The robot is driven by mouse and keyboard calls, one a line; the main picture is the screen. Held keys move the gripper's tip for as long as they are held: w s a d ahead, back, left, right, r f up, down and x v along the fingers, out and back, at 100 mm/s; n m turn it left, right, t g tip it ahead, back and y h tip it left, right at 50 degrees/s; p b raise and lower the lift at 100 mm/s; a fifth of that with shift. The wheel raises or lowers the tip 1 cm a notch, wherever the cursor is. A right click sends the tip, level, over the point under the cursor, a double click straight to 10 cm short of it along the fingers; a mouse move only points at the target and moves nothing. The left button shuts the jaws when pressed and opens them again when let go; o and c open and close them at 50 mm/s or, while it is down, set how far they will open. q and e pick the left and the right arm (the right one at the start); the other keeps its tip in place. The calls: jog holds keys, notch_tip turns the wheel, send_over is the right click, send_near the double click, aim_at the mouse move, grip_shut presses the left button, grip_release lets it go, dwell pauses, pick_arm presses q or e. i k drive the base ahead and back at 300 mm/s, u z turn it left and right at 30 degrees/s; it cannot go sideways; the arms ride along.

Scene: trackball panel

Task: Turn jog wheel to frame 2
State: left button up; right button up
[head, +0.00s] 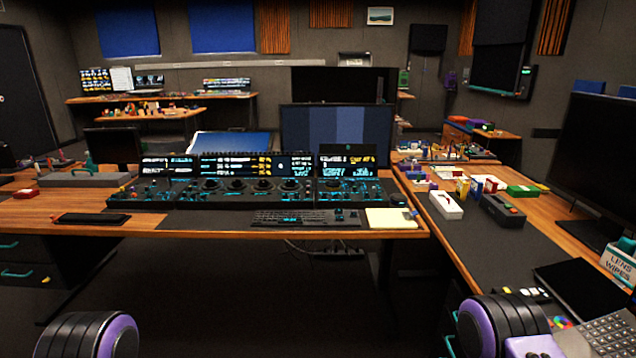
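A long black control panel (150,193) with teal-lit markings stands on the wooden desk ahead. It carries a row of round trackballs or dials, one of them a round control (237,185) near the middle. Another round control (333,185) sits in the panel's right section. I cannot tell which one is the jog wheel, nor its setting. Small lit displays (237,166) run along the panel's back, and another display (346,166) stands at right; their text is too small to read. Neither gripper shows; only dark ribbed parts of my arms appear at the bottom left and right.
A keyboard (305,217) and a pale notepad (391,218) lie in front of the panel. A dark tablet (91,219) lies at left. A large monitor (336,132) stands behind. A side desk (497,250) at right holds boxes and a monitor. Open floor lies before the desk.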

aim_at(333, 185)
jog(key=u, duration=0.75)
jog(key=i, duration=1.15)
jog(key=z, duration=0.3)
